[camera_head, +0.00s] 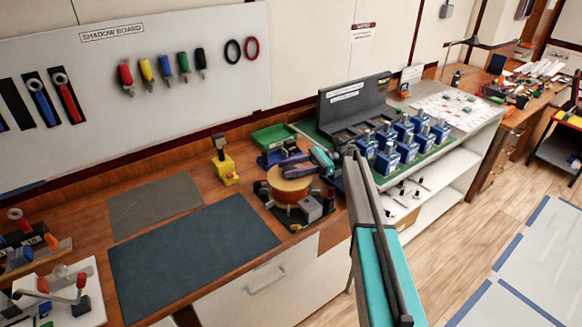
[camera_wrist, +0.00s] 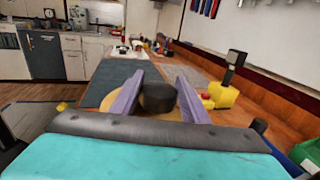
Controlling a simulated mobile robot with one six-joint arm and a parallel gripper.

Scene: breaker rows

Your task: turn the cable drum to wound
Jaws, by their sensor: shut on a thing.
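The cable drum (camera_head: 288,188) is a tan-orange round drum on a dark base with small fittings around it, on the wooden bench. My gripper (camera_head: 288,163), with purple fingers, is over the top of the drum. In the wrist view, my gripper (camera_wrist: 158,96) has one finger on each side of a dark round knob (camera_wrist: 158,97) and is shut on it. The tan edge of the drum (camera_wrist: 114,102) shows below and left of the knob. The fingers hide part of the drum's top, and I cannot read any position mark on it.
A yellow block with a black-topped lever (camera_head: 226,172) stands left of the drum. A green bin (camera_head: 273,137) is behind it. Several blue breaker-like units (camera_head: 388,160) stand to the right on a green mat. Flat mats (camera_head: 190,250) leave free room at left.

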